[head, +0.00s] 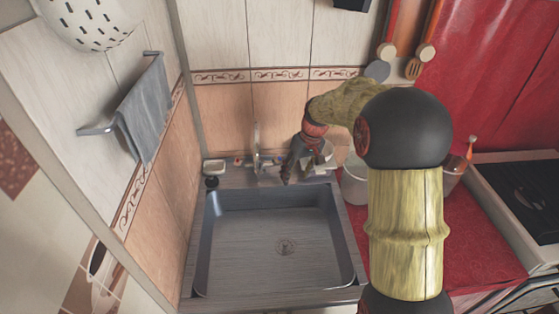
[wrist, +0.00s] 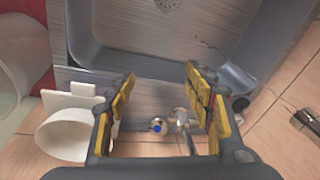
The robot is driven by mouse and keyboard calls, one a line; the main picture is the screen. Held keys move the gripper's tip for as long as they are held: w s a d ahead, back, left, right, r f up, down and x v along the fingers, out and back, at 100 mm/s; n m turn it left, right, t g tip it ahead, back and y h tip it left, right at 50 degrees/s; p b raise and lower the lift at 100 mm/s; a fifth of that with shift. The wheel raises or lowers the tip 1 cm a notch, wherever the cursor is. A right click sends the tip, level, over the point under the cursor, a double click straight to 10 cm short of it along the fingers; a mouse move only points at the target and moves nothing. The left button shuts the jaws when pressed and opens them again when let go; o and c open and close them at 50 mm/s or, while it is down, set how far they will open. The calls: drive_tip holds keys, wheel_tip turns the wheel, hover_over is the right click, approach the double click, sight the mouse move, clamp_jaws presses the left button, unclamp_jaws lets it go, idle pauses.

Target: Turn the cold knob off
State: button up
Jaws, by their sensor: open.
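The cold knob (wrist: 157,126), with a blue centre, shows in the wrist view between my gripper's fingers, beside the metal faucet (wrist: 183,124). My gripper (wrist: 161,76) is open, with yellow-padded fingers on either side of the knob in the picture; I see no contact. In the head view my gripper (head: 288,176) hangs at the back right edge of the sink, right of the faucet (head: 257,148). The cold knob is hard to make out there, near my gripper. A small red-orange knob (head: 238,161) sits left of the faucet.
The grey sink (head: 270,230) is empty. A white round holder (wrist: 65,134) stands close to one finger in the wrist view. A pale container (head: 354,182) stands on the red counter right of the sink. A towel (head: 146,110) hangs on the left wall.

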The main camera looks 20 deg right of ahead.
drive_tip(key=w+f+n, duration=0.1)
drive_tip(key=w+f, duration=0.1)
drive_tip(key=w, duration=0.4)
drive_tip(key=n+t, duration=0.2)
drive_tip(key=n, duration=0.3)
approach(279, 158)
wheel_tip(279, 158, down, 2)
drive_tip(key=shift+y, duration=0.4)
drive_tip(key=b+x, duration=0.1)
drive_tip(key=x, duration=0.3)
drive_tip(key=b+x, duration=0.1)
drive_tip(key=x, duration=0.2)
drive_tip(key=shift+w+f, duration=0.3)
drive_tip(key=shift+w, duration=0.05)
drive_tip(key=shift+c, duration=0.6)
drive_tip(key=c, duration=1)
